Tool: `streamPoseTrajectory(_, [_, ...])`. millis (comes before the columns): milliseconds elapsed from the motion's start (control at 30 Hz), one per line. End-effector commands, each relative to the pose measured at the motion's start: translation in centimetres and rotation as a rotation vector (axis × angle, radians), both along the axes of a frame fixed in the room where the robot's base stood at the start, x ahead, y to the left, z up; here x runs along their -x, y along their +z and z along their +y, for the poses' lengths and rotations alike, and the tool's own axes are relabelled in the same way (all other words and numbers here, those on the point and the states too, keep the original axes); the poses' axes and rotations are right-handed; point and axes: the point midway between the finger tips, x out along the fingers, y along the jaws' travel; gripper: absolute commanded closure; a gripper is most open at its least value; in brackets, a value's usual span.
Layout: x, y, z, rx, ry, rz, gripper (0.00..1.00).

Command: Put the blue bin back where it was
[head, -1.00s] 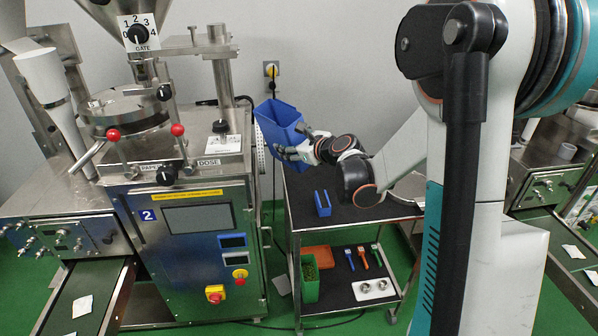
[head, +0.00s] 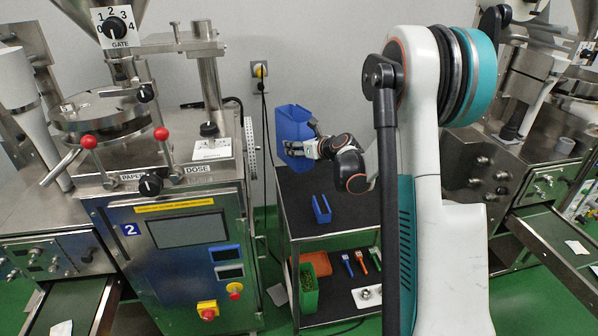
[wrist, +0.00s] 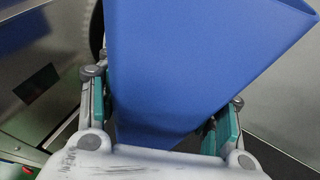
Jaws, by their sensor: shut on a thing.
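The blue bin (head: 291,125) is held upright in the head view, above the back left of the black cart top (head: 346,209). My gripper (head: 291,150) is shut on the bin from its right side. In the wrist view the bin (wrist: 190,70) fills the middle, between the two fingers of my gripper (wrist: 165,125). The bin's inside and far side are mostly hidden. A small open blue holder (head: 321,209) lies on the cart top below and to the right of the bin.
A packing machine (head: 180,235) numbered 2 stands left of the cart. Another machine (head: 500,165) stands at the right. Much of the cart top is clear.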

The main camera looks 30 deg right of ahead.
Motion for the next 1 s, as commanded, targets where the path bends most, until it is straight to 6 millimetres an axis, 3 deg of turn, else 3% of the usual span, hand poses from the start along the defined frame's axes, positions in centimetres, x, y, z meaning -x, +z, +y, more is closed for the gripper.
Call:
streamPoseTrajectory(33, [0.0, -1.5, 0.0, 0.0, 0.0, 0.0, 0.84])
streamPoseTrajectory(100, [0.0, -2.7, 0.0, 0.0, 0.0, 0.0, 0.84])
streamPoseTrajectory(433, [0.0, -5.2, 0.0, 0.001, 0.0, 0.0, 0.84])
streamPoseTrajectory(633, [0.0, -8.1, 0.0, 0.001, 0.0, 0.0, 0.84])
streamPoseTrajectory(1000, [0.0, -8.6, 0.0, 0.001, 0.0, 0.0, 0.84])
